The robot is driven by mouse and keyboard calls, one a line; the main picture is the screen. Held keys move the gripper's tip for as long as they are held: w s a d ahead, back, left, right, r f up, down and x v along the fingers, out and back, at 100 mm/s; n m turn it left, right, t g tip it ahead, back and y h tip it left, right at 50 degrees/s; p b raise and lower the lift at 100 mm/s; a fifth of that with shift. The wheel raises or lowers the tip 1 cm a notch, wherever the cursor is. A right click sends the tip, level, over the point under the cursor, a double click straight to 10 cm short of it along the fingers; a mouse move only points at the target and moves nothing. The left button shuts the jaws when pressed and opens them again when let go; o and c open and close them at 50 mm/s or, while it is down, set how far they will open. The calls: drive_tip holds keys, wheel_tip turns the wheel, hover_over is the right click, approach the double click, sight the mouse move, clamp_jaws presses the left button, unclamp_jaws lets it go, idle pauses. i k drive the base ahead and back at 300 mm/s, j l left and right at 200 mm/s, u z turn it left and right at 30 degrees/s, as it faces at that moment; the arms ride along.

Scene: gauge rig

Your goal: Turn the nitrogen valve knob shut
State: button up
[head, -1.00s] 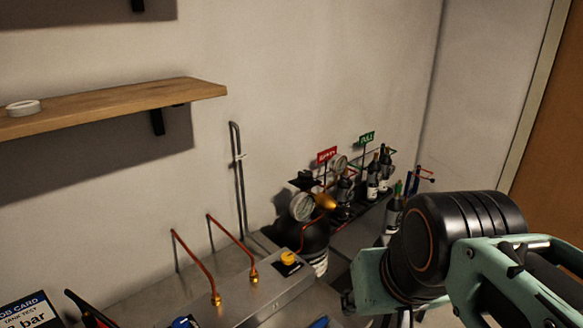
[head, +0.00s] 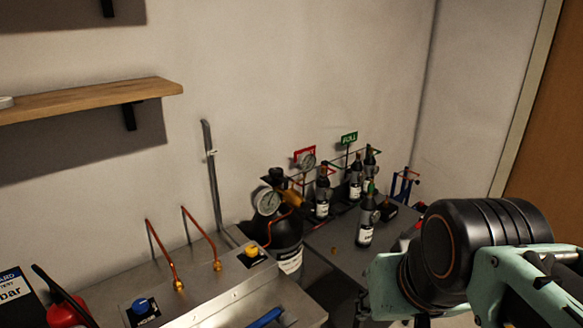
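A black gas cylinder (head: 283,232) with a white label stands behind the metal bench panel. It carries a round white gauge (head: 267,202), a brass-coloured regulator part (head: 292,198) and a dark knob-like top (head: 275,174). The label is too small to read. A yellow knob (head: 252,251) and a blue knob (head: 140,306) sit on the panel. I cannot tell from the markings which knob is the nitrogen one. My mint-green and black arm fills the lower right, apart from the knobs in the picture. My gripper's fingertips do not show.
Two copper pipes (head: 200,238) rise from the panel (head: 215,285). Several dark bottles (head: 355,180) stand in a rack behind, with red and green signs. One bottle (head: 365,229) stands in front. A wooden shelf (head: 90,98) is on the wall. A red object (head: 70,312) is lower left.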

sight(275, 172)
drive_tip(key=i+l, duration=0.1)
drive_tip(key=l, duration=0.3)
drive_tip(key=i+l, duration=0.1)
drive_tip(key=l, duration=0.3)
drive_tip(key=i+l, duration=0.65)
